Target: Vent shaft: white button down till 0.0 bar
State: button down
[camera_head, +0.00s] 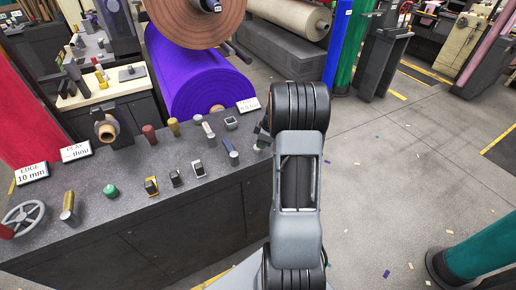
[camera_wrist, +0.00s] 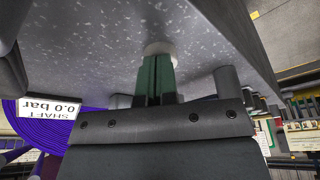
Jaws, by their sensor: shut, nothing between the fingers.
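The white button (camera_wrist: 160,48) sits on the speckled grey console top in the wrist view. My gripper (camera_wrist: 157,62) has its green fingers shut together, with nothing between them, and their tips meet the button's face. How far the button is pressed in cannot be told. The shaft display (camera_wrist: 48,110) appears upside down in the wrist view and reads 0.0 bar. It also stands at the console's back right in the head view (camera_head: 248,104). In the head view my arm hides most of the gripper and the button.
The console top (camera_head: 130,170) carries several knobs and switches, a green button (camera_head: 110,191), a handwheel (camera_head: 24,218) and EDGE (camera_head: 32,173) and PLAY (camera_head: 76,151) displays. A purple felt roll (camera_head: 195,75) lies behind it.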

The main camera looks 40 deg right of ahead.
jog(key=shift+r+p, duration=1.35)
jog(key=shift+r, duration=1.4)
jog(key=v, duration=1.3)
jog(key=shift+s+r, duration=0.15)
jog(key=shift+r, duration=0.25)
